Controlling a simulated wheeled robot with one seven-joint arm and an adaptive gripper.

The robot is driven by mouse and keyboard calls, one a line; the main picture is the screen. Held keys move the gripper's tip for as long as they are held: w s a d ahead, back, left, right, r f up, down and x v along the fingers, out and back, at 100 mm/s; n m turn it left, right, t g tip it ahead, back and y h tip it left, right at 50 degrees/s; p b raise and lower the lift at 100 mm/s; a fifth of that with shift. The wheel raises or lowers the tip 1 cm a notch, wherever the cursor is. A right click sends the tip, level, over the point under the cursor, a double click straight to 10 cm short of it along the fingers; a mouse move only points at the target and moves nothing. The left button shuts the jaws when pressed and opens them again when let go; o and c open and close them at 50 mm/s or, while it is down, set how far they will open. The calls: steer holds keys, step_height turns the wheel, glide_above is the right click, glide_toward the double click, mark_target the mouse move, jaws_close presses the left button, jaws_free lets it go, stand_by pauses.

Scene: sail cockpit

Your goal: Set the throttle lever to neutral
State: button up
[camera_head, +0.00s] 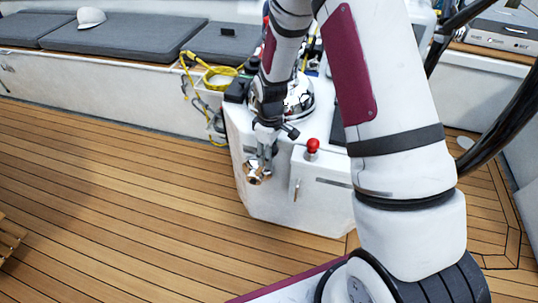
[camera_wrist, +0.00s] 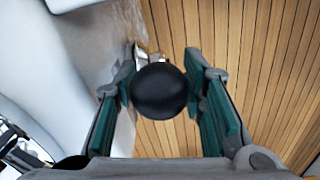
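The throttle lever's round black knob (camera_wrist: 159,91) sits between my gripper's two green-padded fingers in the wrist view, filling the gap between them. My gripper (camera_head: 264,158) is at the left side of the white cockpit pedestal in the head view, fingers pointing down. A shiny metal fitting of the lever (camera_head: 253,173) shows just below the fingertips, against the pedestal's side. Bright metal also shows behind the knob in the wrist view. Most of the lever's shaft is hidden by the knob and fingers, so I cannot read its exact angle.
The white pedestal (camera_head: 263,205) carries a red knob (camera_head: 312,146) on its top and a chrome dome (camera_head: 298,98). Yellow rope (camera_head: 218,76) hangs behind it. Grey cushions (camera_head: 125,37) line the back bench.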

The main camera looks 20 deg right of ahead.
steer(key=shift+f, duration=0.1)
jaws_close()
steer(key=shift+w+a+r+g+h+b, duration=0.15)
steer(key=shift+w+a+g+h, duration=0.1)
steer(key=shift+w+a, duration=0.2)
steer(key=shift+w+a+r+g+h+b, duration=0.15)
steer(key=shift+w+a+h, duration=0.15)
steer(key=shift+a, duration=0.25)
steer(key=shift+w+a+r+g+h+b, duration=0.2)
steer(key=shift+w+a+g+h+b, duration=0.2)
steer(key=shift+w+a+h, duration=0.2)
steer(key=shift+w+a+r+g+h+b, duration=0.15)
steer(key=shift+w+a+g+h+b, duration=0.1)
steer(key=shift+w+a+g+h, duration=0.3)
steer(key=shift+s+a, duration=0.1)
steer(key=shift+s, duration=0.05)
